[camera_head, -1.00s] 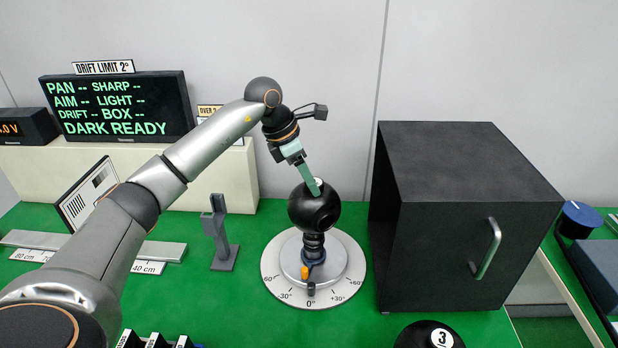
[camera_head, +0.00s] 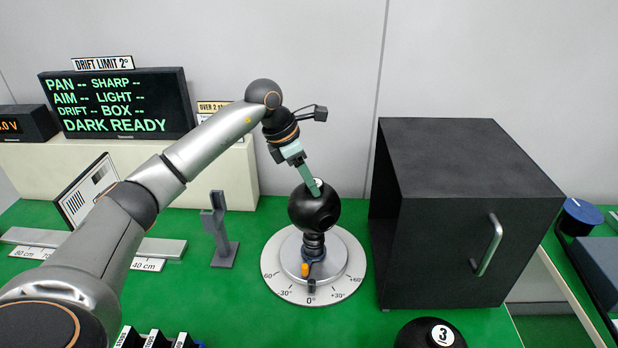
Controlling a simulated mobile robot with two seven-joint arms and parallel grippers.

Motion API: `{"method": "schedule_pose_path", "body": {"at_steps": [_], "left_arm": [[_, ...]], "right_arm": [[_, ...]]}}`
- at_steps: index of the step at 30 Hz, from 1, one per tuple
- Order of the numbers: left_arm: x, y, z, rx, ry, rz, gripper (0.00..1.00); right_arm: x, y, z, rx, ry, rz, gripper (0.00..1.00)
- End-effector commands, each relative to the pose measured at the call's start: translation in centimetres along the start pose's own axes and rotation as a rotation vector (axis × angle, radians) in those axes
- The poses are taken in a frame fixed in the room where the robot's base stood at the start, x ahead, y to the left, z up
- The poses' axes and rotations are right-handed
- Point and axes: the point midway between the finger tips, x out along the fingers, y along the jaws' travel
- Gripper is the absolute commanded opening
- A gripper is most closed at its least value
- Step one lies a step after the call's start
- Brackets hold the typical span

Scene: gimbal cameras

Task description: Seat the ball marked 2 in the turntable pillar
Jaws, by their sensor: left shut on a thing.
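A black ball (camera_head: 308,213) sits at the top of the turntable pillar (camera_head: 314,245), above the round turntable (camera_head: 345,285) with its degree scale. The ball has a pale mark on top, mostly covered by the fingers, so its number cannot be read. My left gripper (camera_head: 314,188) comes down tilted from the upper left and is shut on the ball at its top. The ball touches or nearly touches the pillar; exactly how it sits there is hidden. An orange part (camera_head: 305,270) shows low on the pillar. My right gripper is out of view.
A large dark box (camera_head: 440,250) with a handle stands close right of the turntable. A ball marked 3 (camera_head: 415,336) is at the front edge. A grey stand (camera_head: 222,240) and a ruler rail (camera_head: 160,250) are left. A display (camera_head: 115,105) reads DARK READY.

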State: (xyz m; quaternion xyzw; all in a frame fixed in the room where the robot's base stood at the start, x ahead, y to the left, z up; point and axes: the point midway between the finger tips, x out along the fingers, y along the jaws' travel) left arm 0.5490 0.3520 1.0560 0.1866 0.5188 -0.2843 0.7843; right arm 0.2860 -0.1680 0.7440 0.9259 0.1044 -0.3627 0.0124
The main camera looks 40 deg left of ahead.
Motion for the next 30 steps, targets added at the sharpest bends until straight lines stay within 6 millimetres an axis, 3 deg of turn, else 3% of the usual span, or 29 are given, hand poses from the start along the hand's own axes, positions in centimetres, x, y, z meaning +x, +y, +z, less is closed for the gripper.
{"method": "schedule_pose_path", "body": {"at_steps": [11,12,21,30], "left_arm": [[0.79,0.03,-0.31,0.001,-0.003,0.001,0.00],[0.74,0.03,-0.28,0.001,-0.004,0.001,0.53],[0.79,0.01,-0.34,0.000,-0.001,0.000,0.86],[0.65,0.01,-0.44,0.000,0.002,0.000,0.86]], "right_arm": [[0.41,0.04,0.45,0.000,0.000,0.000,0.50],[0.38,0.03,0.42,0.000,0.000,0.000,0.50],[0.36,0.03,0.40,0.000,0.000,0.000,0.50],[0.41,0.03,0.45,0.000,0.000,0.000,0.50]]}}
